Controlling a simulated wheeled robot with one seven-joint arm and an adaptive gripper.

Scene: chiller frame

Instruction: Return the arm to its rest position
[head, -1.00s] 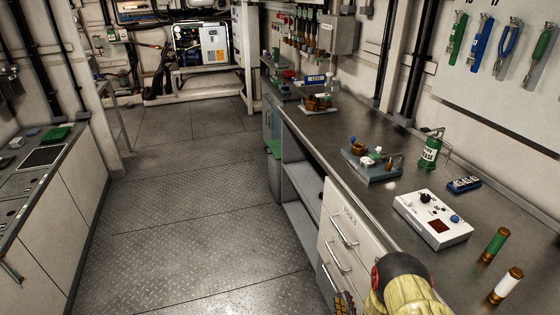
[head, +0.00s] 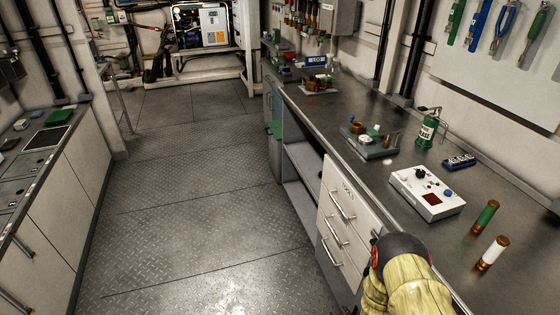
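My arm shows at the bottom right of the head view as a yellow link with a black, red-edged joint cap. It is in front of the drawer unit (head: 345,225) and the near edge of the workbench (head: 365,112). My gripper does not show in the head view, so its fingers and anything in them cannot be seen.
The bench holds a white control box (head: 427,192), a green cartridge (head: 487,217), a white cartridge (head: 493,254), a green grease can (head: 426,132) and a blue meter (head: 459,162). Steel floor (head: 190,220) is clear to the left, up to the left counter (head: 60,195).

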